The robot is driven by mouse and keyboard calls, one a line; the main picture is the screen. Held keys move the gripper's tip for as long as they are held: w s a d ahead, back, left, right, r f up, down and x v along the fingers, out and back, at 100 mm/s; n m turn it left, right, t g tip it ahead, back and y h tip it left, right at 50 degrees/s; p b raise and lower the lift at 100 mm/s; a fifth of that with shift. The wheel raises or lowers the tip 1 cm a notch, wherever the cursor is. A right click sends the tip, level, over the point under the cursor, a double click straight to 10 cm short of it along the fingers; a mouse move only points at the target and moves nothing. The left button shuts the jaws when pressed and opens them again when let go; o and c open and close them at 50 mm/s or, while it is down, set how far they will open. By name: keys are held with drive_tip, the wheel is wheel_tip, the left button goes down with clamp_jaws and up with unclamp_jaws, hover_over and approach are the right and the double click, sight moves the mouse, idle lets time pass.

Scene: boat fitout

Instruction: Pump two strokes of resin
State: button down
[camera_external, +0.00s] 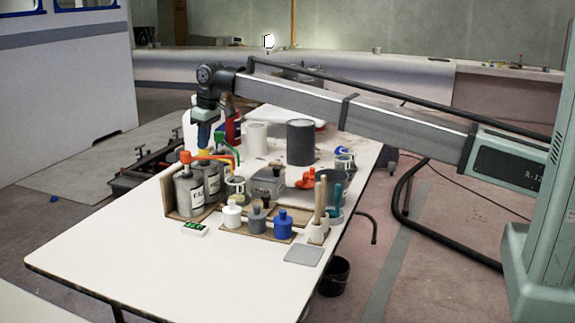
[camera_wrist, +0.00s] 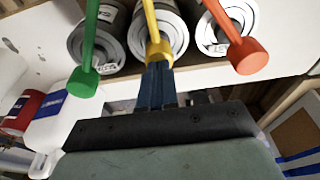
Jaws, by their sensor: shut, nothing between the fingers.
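Several metal pump bottles (camera_external: 188,194) with coloured heads stand in a row near the left edge of the table; their labels are too small to read. In the wrist view are an orange pump head (camera_wrist: 248,57), a yellow pump head (camera_wrist: 159,52) in the middle and a green pump head (camera_wrist: 83,82). My gripper (camera_wrist: 157,68) is shut and empty, its blue fingertips right at the yellow head. In the external view my gripper (camera_external: 204,143) points down just above the yellow head (camera_external: 205,153). I cannot tell whether the tips touch it.
White, grey and blue small bottles (camera_external: 283,226) stand in a tray in front. A small green display (camera_external: 194,229) lies beside the bottles. The table's front left (camera_external: 115,250) is clear.

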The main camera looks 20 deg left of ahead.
drive_tip(key=shift+a+v, duration=0.2)
drive_tip(key=shift+v, duration=0.7)
drive_tip(key=shift+a+v, duration=0.2)
drive_tip(key=shift+v, duration=0.7)
drive_tip(key=shift+r, duration=0.2)
drive_tip(key=shift+a+v, duration=0.15)
drive_tip(key=shift+v, duration=0.55)
drive_tip(key=shift+a+v, duration=0.15)
drive_tip(key=shift+v, duration=0.55)
